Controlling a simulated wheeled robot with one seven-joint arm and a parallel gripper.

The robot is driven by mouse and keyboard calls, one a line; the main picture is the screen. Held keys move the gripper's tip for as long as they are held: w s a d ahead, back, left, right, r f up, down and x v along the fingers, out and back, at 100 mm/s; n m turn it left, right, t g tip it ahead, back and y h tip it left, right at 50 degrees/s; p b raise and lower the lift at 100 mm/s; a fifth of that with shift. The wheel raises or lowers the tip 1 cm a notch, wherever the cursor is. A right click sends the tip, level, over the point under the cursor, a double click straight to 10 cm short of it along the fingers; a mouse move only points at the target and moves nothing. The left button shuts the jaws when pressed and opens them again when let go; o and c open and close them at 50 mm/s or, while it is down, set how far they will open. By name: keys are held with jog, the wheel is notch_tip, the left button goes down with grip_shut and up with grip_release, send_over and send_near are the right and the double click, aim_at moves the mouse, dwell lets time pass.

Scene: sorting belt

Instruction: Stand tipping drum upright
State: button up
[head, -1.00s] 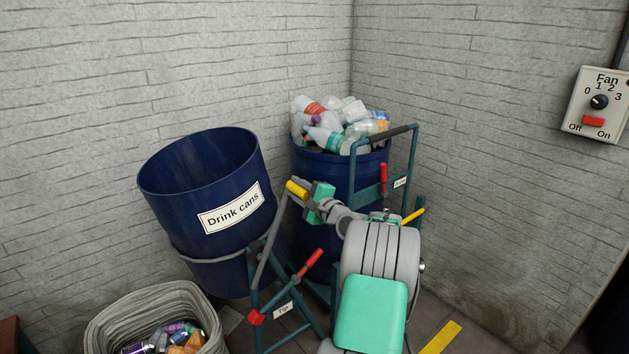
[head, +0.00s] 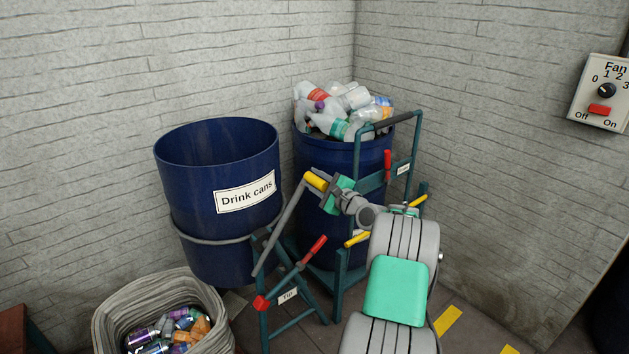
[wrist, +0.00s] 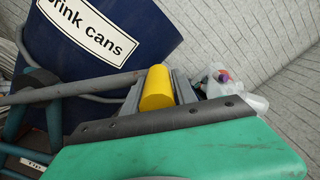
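The tipping drum (head: 200,200), dark blue and labelled "Drink cans", hangs in a ring on a teal frame (head: 262,310) in the head view. It leans slightly to the left, its open top facing up; no cans show inside. A grey lever (head: 285,232) on its frame ends in a yellow grip (head: 315,181). My gripper (head: 323,185) is at that grip. In the wrist view the yellow grip (wrist: 157,88) sits between the two fingers, which appear shut on it. The drum's wall and label also show there (wrist: 110,60).
A grey bin (head: 112,312) holding cans stands below the drum at front left. A second blue drum (head: 372,155) full of plastic bottles stands behind my gripper, in its own teal frame. A red-handled lever (head: 312,250) by a "Tip" label is close below. Walls lie behind.

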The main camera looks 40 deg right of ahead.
jog(key=shift+o, duration=0.6)
jog(key=shift+d, duration=0.1)
jog(key=shift+o, duration=1.1)
jog(key=s, duration=0.7)
jog(key=shift+s, duration=0.4)
